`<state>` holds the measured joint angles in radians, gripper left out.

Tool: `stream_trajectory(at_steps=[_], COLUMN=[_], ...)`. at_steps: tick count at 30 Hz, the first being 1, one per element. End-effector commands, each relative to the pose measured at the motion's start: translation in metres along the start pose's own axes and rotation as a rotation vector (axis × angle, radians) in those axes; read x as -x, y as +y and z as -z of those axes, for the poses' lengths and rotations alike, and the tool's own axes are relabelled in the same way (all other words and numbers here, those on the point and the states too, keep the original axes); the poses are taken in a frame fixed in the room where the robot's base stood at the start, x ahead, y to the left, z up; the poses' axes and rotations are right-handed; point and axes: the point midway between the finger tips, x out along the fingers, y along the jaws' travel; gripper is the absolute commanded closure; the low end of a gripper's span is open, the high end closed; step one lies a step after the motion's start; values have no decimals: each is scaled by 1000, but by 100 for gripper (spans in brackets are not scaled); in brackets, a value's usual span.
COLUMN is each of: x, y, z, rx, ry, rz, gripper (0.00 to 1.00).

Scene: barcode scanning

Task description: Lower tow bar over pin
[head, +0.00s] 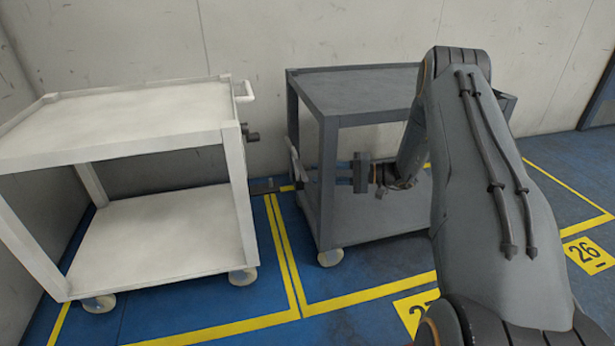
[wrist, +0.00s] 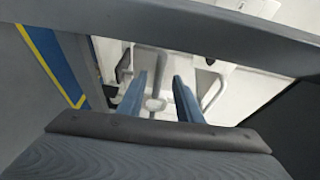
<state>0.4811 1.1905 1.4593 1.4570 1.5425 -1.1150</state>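A grey tow bar (head: 296,163) stands tilted at the left side of the grey cart (head: 352,78). In the wrist view a pale grey bar with a crosspiece (wrist: 155,75), probably the tow bar, shows between and beyond my fingers. My gripper (head: 335,172) reaches left through the grey cart's open frame, partly hidden by its front post. In the wrist view its two blue-grey fingers (wrist: 160,78) are apart, with gaps beside the bar. A dark coupling piece (head: 264,187) juts from the white cart (head: 130,125) at lower-shelf height. I cannot make out the pin.
The white cart stands left of the grey cart with a narrow gap between them. A wall (head: 300,30) is close behind both. Yellow lines (head: 285,255) mark the blue floor. The grey cart's posts and top frame my arm closely. Floor at the right is clear.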

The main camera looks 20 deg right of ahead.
Motion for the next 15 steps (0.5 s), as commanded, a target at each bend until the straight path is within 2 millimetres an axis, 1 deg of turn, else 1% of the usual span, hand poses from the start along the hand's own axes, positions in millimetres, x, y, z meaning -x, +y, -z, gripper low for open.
stream_trajectory(at_steps=[1,3,7,10,15], x=[-10,-20,-34,-41,-44], y=[2,1,1,1,1], z=[0,0,0,0,0], rx=[0,0,0,-1,-1], ry=[-2,-3,-1,-1,1], rz=[-1,-1,-1,-2,-2], gripper=[68,68,68,68,68])
